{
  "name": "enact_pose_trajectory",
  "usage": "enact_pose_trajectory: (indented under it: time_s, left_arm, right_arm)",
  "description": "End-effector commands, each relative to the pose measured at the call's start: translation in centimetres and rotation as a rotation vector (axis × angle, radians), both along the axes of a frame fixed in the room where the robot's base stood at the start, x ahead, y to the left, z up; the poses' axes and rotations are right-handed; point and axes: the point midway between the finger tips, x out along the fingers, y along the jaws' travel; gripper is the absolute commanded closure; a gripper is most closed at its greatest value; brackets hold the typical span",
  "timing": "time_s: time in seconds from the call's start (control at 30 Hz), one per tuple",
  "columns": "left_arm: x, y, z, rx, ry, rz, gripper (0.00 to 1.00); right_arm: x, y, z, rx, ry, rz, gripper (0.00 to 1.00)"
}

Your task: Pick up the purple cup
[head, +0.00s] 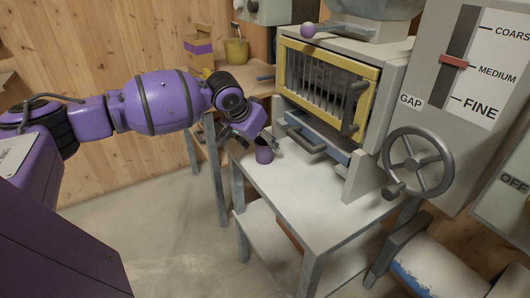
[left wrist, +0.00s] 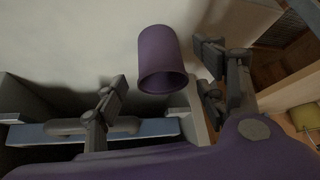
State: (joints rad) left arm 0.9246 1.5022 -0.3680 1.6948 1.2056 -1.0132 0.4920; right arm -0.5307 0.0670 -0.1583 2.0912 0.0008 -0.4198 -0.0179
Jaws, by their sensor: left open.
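The purple cup (head: 264,155) stands upright on the pale table (head: 318,205), near its back left corner, in the head view. In the left wrist view the cup (left wrist: 164,60) shows its open rim and lies between and just beyond the fingers. My left gripper (head: 262,140) is right at the cup in the head view, with its fingers around the cup's upper part. In the left wrist view the left gripper (left wrist: 165,75) is open, with one finger on each side of the cup and gaps between. My right gripper does not show.
The mixer with a yellow-framed grille (head: 323,85) and a blue drawer with a handle (head: 308,140) stands close right of the cup. A handwheel (head: 418,163) is further right. A side table at the back holds a box (head: 199,50) and a yellow bucket (head: 236,50).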

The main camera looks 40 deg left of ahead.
Motion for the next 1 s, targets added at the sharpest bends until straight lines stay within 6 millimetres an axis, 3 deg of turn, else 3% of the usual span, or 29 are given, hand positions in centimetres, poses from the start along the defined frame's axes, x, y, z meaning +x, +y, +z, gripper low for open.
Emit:
enact_pose_trajectory:
  time_s: [0.13, 0.37, 0.7, 1.0]
  left_arm:
    - [0.90, -0.06, -1.29, -0.001, -0.002, -0.001, 0.35]
    - [1.00, -0.05, -1.41, 0.001, -0.002, -0.001, 0.35]
    - [0.98, -0.04, -1.42, 0.001, -0.002, -0.001, 0.73]
    - [0.98, -0.03, -1.37, 0.001, -0.002, -0.001, 0.73]
  right_arm:
    - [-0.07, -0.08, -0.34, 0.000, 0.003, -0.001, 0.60]
    - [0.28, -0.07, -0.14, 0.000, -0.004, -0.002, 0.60]
    - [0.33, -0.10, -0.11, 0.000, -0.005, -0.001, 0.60]
    - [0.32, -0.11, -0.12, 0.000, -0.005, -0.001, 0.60]
